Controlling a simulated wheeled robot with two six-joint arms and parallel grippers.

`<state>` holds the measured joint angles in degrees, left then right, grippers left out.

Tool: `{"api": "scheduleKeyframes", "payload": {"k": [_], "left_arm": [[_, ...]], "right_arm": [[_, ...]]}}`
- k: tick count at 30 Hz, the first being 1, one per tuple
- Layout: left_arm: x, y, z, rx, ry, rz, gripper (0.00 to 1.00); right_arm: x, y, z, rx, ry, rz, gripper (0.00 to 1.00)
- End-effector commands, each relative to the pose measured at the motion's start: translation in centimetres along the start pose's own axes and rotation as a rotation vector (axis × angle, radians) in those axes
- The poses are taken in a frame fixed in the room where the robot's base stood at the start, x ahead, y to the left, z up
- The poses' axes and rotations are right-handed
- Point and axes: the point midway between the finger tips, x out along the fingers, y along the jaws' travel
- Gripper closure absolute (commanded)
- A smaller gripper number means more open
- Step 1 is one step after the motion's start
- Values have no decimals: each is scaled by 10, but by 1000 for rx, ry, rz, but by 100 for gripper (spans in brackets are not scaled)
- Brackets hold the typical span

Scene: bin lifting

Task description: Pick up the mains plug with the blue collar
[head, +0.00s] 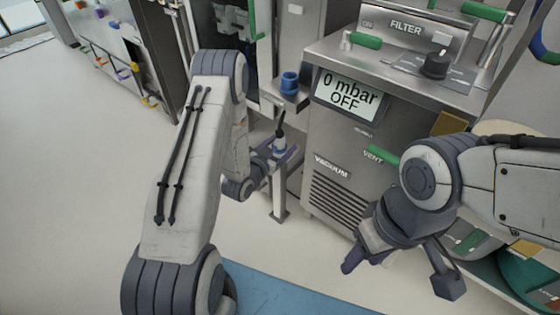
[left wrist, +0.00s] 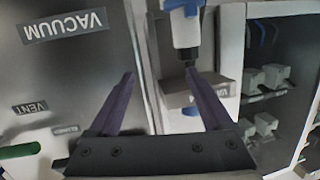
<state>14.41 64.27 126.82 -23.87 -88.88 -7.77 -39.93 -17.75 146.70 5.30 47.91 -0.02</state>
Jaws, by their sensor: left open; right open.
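The mains plug (head: 279,143) is white and blue with a black cable rising from it. In the left wrist view the plug (left wrist: 187,30) appears upside down, beyond the fingers and toward the right one. My left gripper (head: 276,158) is close to the plug in the head view, partly hidden by my own arm. Its two purple fingers (left wrist: 160,74) are spread with nothing between them. Whether a finger touches the plug cannot be told. My right gripper (head: 400,272) is open and empty, low in front of the cabinet.
The vacuum cabinet (head: 335,150) stands just right of the left gripper, with a green vent handle (head: 382,155). Shelves with white items (left wrist: 265,95) show in the left wrist view. Open floor (head: 80,180) lies left.

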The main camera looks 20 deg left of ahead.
Motion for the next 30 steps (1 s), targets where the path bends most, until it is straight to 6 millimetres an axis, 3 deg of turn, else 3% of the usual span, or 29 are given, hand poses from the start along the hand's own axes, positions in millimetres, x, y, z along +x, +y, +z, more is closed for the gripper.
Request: {"api": "scheduleKeyframes", "payload": {"k": [1, 6, 9, 15, 23, 30], "left_arm": [[-4, -11, 33, -22, 45, -28, 17], [-20, -31, 56, -58, 166, -81, 17], [-17, -34, 56, -62, 194, -90, 17], [13, -37, 49, -61, 199, -91, 17], [35, -39, 47, -63, 197, -91, 17], [70, -40, 43, -62, 197, -91, 17]], "right_arm": [[23, 2, 1, 0, 1, 0, 50], [38, 3, 2, 0, 1, 0, 50], [42, 3, 2, 0, 1, 0, 50], [48, 3, 2, 0, 1, 0, 50], [55, 4, 3, 0, 1, 0, 50], [68, 5, 4, 0, 1, 0, 50]]}}
